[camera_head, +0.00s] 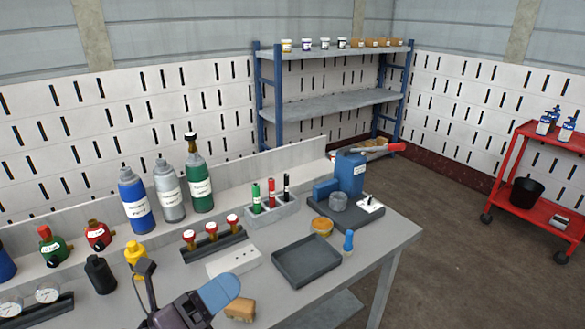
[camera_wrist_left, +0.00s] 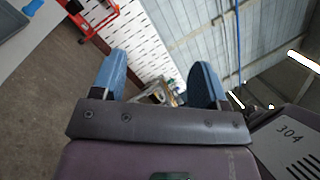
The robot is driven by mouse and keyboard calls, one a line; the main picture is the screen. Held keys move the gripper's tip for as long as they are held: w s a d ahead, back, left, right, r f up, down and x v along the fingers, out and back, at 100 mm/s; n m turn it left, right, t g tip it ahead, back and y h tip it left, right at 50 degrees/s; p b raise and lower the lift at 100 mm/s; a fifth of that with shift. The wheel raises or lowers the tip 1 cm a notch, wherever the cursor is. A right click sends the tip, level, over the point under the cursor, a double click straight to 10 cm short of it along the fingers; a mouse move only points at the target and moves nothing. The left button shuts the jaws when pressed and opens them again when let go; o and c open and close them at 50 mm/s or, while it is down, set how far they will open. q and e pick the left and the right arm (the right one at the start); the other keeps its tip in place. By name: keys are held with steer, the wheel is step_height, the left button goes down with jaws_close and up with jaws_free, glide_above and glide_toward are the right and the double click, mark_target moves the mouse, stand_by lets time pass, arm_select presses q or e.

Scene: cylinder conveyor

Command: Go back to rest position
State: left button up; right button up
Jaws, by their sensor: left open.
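My left gripper (camera_head: 187,282) is at the lower middle of the head view, over the near part of the grey workbench (camera_head: 388,238). In the left wrist view (camera_wrist_left: 158,78) its two blue fingers stand wide apart with nothing between them. The wrist view looks past the fingers to the far wall and ceiling. My right gripper is in neither view.
The bench holds gas cylinders (camera_head: 168,190), valves (camera_head: 98,236), a black tray (camera_head: 306,262) and a blue machine (camera_head: 349,172). A blue shelf (camera_head: 340,105) and red cart (camera_head: 535,205) stand beyond; floor between is clear.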

arm_select(q)
steer(key=s+a+f+n+t+y, duration=0.15)
steer(key=a+f+n+y, duration=0.35)
steer(key=a+n+y, duration=0.65)
steer(key=a+f+n+t+y, duration=0.2)
steer(key=a+f+n+y, duration=0.45)
steer(key=n, duration=0.95)
steer(key=s+f+n+g, duration=0.45)
steer(key=s+g, duration=0.25)
steer(key=s, duration=0.3)
steer(key=s+f+n+g, duration=0.4)
steer(key=s+f+g, duration=0.2)
steer(key=s, duration=0.4)
steer(key=w+f+t, duration=0.8)
steer(key=shift+w+d+f+m, duration=0.3)
steer(key=shift+w+f+m, duration=0.1)
